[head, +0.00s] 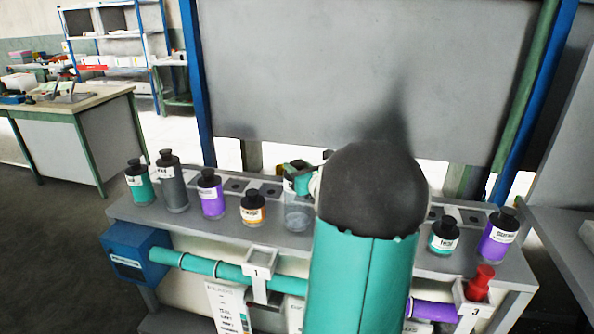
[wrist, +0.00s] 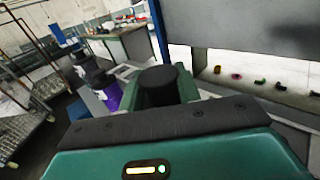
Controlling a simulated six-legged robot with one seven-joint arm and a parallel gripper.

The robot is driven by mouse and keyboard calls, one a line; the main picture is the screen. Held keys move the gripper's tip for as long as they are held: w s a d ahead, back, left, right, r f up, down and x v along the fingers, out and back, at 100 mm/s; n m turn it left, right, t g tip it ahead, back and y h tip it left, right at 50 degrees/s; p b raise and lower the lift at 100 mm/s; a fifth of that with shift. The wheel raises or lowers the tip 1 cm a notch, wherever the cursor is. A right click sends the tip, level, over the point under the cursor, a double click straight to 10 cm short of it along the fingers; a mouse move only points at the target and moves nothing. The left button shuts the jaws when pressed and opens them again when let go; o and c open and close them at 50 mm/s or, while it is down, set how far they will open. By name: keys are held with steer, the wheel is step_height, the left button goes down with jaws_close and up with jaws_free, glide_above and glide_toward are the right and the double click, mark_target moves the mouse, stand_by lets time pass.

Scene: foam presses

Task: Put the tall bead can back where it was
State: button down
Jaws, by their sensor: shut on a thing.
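My gripper (head: 297,178) is over the back row of the bench, left of my dark arm joint. In the wrist view it (wrist: 160,90) is shut on a black cap (wrist: 159,84), seen from above. A clear can (head: 298,216) is directly below the gripper in the head view; I cannot tell whether the cap belongs to it or whether it rests on the bench. A tall grey can (head: 174,190) with a black cap stands at the left of the bench. Labels are too small to read surely, so I cannot tell which is the bead can.
On the bench (head: 122,212) stand a teal can (head: 139,187), purple can (head: 211,196) and orange can (head: 253,211). Right of my arm stand a short teal can (head: 444,236) and a tall purple can (head: 498,237). A red plunger (head: 478,284) stands at holder 3. A grey panel rises behind.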

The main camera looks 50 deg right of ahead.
steer(key=shift+f, duration=0.6)
steer(key=c, duration=1)
jaws_free()
steer(key=shift+f, duration=0.1)
